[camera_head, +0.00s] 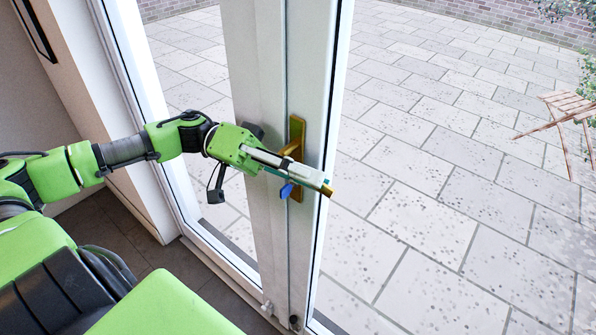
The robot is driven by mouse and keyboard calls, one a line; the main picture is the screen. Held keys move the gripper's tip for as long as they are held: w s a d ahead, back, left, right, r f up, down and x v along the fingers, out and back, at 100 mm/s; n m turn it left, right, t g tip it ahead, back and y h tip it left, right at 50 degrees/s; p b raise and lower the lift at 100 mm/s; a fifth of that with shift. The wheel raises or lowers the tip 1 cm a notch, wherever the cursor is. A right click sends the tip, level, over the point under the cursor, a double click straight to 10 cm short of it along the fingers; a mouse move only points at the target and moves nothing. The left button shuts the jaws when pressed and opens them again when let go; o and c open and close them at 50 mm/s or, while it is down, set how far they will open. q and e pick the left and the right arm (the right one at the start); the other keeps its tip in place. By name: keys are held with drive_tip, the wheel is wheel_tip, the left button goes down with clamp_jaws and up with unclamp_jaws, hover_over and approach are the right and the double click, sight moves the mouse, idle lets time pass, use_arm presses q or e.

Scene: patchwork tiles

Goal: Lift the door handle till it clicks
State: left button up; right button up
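The brass door handle (297,130) is on the white frame of the glass door, its upright plate partly covered by my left gripper. My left gripper (322,184) reaches across the plate from the left, its fingers pointing right and slightly down. A brass-coloured tip shows at the finger ends; I cannot tell for sure whether it is the lever's end or whether the fingers are shut on it. A blue tag (287,190) hangs just below the gripper, by the plate. My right gripper is out of view.
The white door (265,60) has glass panes on both sides of the handle. Outside is a paved patio (430,180) with a wooden folding chair (568,105) at the right. A white wall and frame stand left, close to my arm.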

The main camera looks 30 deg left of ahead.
use_arm(q)
clamp_jaws()
drive_tip(key=shift+r+h, duration=0.35)
drive_tip(key=shift+h, duration=0.15)
drive_tip(key=r+h+p, duration=0.1)
drive_tip(key=h, duration=0.1)
drive_tip(key=shift+r+n+h, duration=0.35)
drive_tip(key=shift+n+h, duration=0.05)
drive_tip(key=h, duration=0.1)
drive_tip(key=a+r+n+t+h, duration=0.1)
drive_tip(key=h, duration=0.1)
drive_tip(key=shift+r+p, duration=0.2)
drive_tip(key=shift+p, duration=0.2)
drive_tip(key=shift+a+r+n+t+h, duration=0.25)
drive_tip(key=shift+r+n+t+h, duration=0.25)
drive_tip(key=shift+t+h, duration=0.3)
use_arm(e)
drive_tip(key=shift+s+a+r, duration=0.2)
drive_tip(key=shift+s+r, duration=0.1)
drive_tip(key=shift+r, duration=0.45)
